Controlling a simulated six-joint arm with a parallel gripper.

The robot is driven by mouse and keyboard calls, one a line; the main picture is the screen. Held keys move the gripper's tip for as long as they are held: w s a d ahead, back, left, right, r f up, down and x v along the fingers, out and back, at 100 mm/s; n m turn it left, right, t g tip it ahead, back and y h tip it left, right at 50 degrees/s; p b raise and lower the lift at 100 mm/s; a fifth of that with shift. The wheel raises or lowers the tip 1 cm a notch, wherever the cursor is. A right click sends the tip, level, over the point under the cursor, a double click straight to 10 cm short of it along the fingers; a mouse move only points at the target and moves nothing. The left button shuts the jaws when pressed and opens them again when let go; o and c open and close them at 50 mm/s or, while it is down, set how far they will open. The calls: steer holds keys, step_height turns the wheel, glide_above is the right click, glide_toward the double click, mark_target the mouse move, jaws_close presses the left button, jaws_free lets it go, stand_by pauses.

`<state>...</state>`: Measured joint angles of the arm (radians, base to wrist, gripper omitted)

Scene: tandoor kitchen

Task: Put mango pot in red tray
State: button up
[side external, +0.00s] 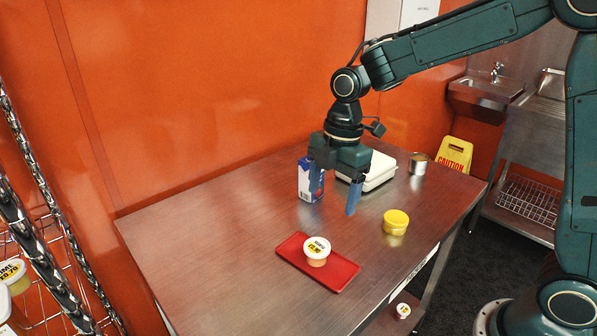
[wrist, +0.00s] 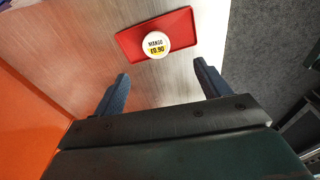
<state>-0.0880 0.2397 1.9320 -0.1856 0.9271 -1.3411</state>
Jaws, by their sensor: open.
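The mango pot (side external: 317,251) is a small tub with a white lid and a yellow label. It stands upright on the red tray (side external: 340,277), near the tray's middle. In the wrist view the pot's lid (wrist: 156,45) reads "MANGO £0.90", and the red tray (wrist: 183,24) lies under it. My gripper (side external: 333,197) is open and empty above the table, behind the tray and apart from the pot. In the wrist view its two fingers (wrist: 160,80) are spread wide, with the pot beyond their tips.
A yellow tub (side external: 396,222) stands right of the tray. A white box (side external: 372,172) and a metal can (side external: 418,164) stand at the back of the steel table (side external: 220,230). The table's left side is clear.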

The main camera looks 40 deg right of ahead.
steer(key=s+d+r+m+t, duration=0.2)
steer(key=s+d+r+m, duration=0.1)
steer(key=s+m, duration=0.6)
steer(key=s+d+r+m+t+h, duration=0.1)
steer(key=s+d+r+m+t, duration=0.2)
steer(key=s+m, duration=0.6)
steer(key=s+r, duration=0.2)
steer(key=s, duration=0.1)
steer(key=shift+s+d+r, duration=0.2)
steer(key=shift+d+r, duration=0.1)
steer(key=shift+d, duration=0.1)
